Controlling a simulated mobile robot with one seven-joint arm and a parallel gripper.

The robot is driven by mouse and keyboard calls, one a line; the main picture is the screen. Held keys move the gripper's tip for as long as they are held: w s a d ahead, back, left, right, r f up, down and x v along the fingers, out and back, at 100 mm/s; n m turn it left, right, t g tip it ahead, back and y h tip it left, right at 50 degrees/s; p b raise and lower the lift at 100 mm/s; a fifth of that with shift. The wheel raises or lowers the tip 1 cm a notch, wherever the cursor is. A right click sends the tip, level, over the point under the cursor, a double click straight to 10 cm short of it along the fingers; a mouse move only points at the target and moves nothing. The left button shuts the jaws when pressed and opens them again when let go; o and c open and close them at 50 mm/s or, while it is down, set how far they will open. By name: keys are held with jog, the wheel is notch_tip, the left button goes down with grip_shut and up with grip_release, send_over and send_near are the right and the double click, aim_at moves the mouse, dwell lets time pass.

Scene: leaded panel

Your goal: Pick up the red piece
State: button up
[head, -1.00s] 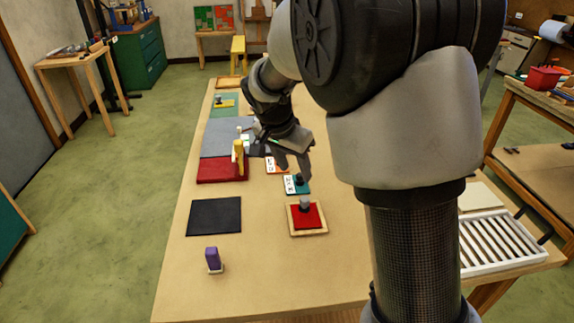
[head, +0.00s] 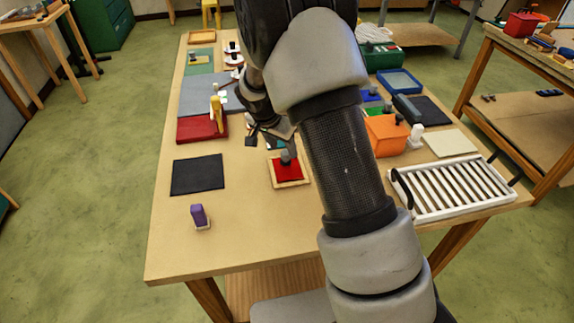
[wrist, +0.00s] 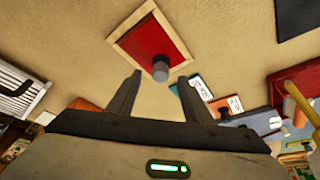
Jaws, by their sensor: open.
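The red piece (head: 288,173) is a flat red square with a grey knob. It lies in a light wooden frame (head: 277,186) on the table, right of a black mat. In the wrist view the red piece (wrist: 146,40) is at the top, with its knob (wrist: 160,68) pointing toward my gripper (wrist: 157,92). My gripper is open, its two fingers apart and nothing between them. The knob appears just beyond the fingertips, apart from them. In the head view my arm hides much of the gripper.
A black mat (head: 197,175) and a purple block (head: 199,214) lie left of the frame. A thick red slab (head: 196,130) with a yellow upright piece (head: 216,112) is further back. A white slatted rack (head: 455,187) and an orange box (head: 385,136) stand right.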

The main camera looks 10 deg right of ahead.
aim_at(285, 152)
jog(key=x, duration=0.4)
jog(key=shift+w+f+p, duration=0.1)
jog(key=shift+f+p, duration=0.15)
jog(key=shift+p, duration=0.1)
jog(key=shift+c, duration=0.4)
jog(key=c, duration=1)
jog(key=shift+r, duration=0.15)
notch_tip(285, 152, up, 10)
jog(key=shift+f+b, duration=0.1)
jog(key=shift+b, duration=0.25)
